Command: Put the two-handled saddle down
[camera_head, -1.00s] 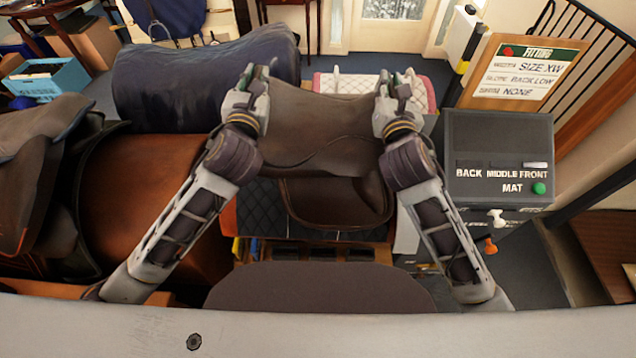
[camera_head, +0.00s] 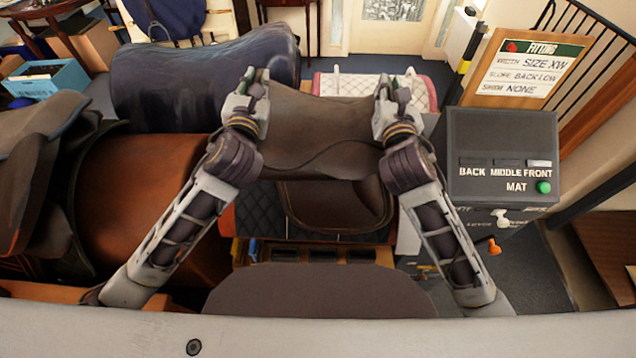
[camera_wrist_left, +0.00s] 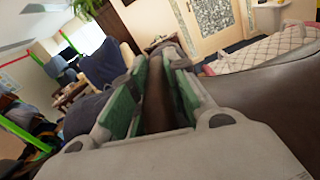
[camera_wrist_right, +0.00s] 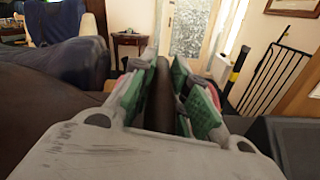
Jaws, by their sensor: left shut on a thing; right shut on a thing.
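A dark brown saddle (camera_head: 318,135) hangs level between my two grippers in the head view, with its flap (camera_head: 335,205) lower down, in front of a black quilted pad (camera_head: 262,207). My left gripper (camera_head: 255,85) is shut on the saddle's left end. The left wrist view shows brown leather between its green finger pads (camera_wrist_left: 155,95). My right gripper (camera_head: 390,88) is shut on the right end, and the right wrist view shows a dark brown edge between its green pads (camera_wrist_right: 170,95). What lies directly under the saddle is hidden, so I cannot tell whether it touches.
A grey box (camera_head: 500,150) labelled back, middle, front and mat stands at the right. A dark blue covered form (camera_head: 205,85) and a pink-trimmed quilted pad (camera_head: 350,84) lie behind; brown saddles (camera_head: 140,190) fill the left.

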